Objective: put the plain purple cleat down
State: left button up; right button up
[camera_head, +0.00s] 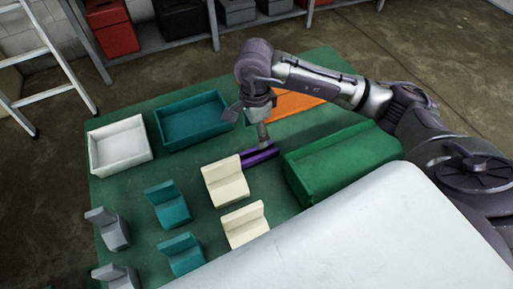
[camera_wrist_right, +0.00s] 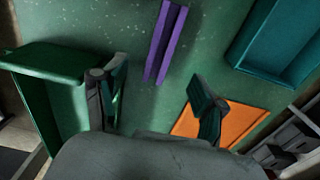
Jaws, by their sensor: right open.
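The plain purple cleat (camera_head: 262,156) lies on the green work surface (camera_head: 140,190), between a cream angled piece and the green bin. In the right wrist view the purple cleat (camera_wrist_right: 166,42) shows as a long channel with its near end toward the gap between my fingers. My right gripper (camera_head: 264,140) is pointed down just above and beside the cleat in the head view. In the wrist view its fingers (camera_wrist_right: 157,75) are spread wide apart, with nothing gripped. My left gripper is in neither view.
A green bin (camera_head: 300,180) stands right of the cleat, and a flat orange panel (camera_head: 292,102) lies behind it. A teal tray (camera_head: 160,125) and a white tray (camera_head: 121,162) stand to the left. Cream (camera_head: 222,190), teal (camera_head: 168,213) and grey (camera_head: 116,238) angled pieces stand in front.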

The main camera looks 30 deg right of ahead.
send_over(255, 150)
jog(key=s, duration=0.1)
jog(key=f, duration=0.4)
jog(key=shift+s+a+f, duration=0.15)
jog(key=shift+a, duration=0.1)
notch_tip(255, 150, down, 2)
jog(key=shift+p, duration=0.8)
jog(key=f+p, duration=0.1)
jog(key=f, duration=0.2)
jog(key=shift+w+f, duration=0.2)
jog(key=shift+f, duration=0.2)
jog(key=c, duration=1.2)
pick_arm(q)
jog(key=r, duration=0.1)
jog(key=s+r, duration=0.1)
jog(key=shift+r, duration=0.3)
pick_arm(e)
jog(key=shift+r, duration=0.15)
grip_shut()
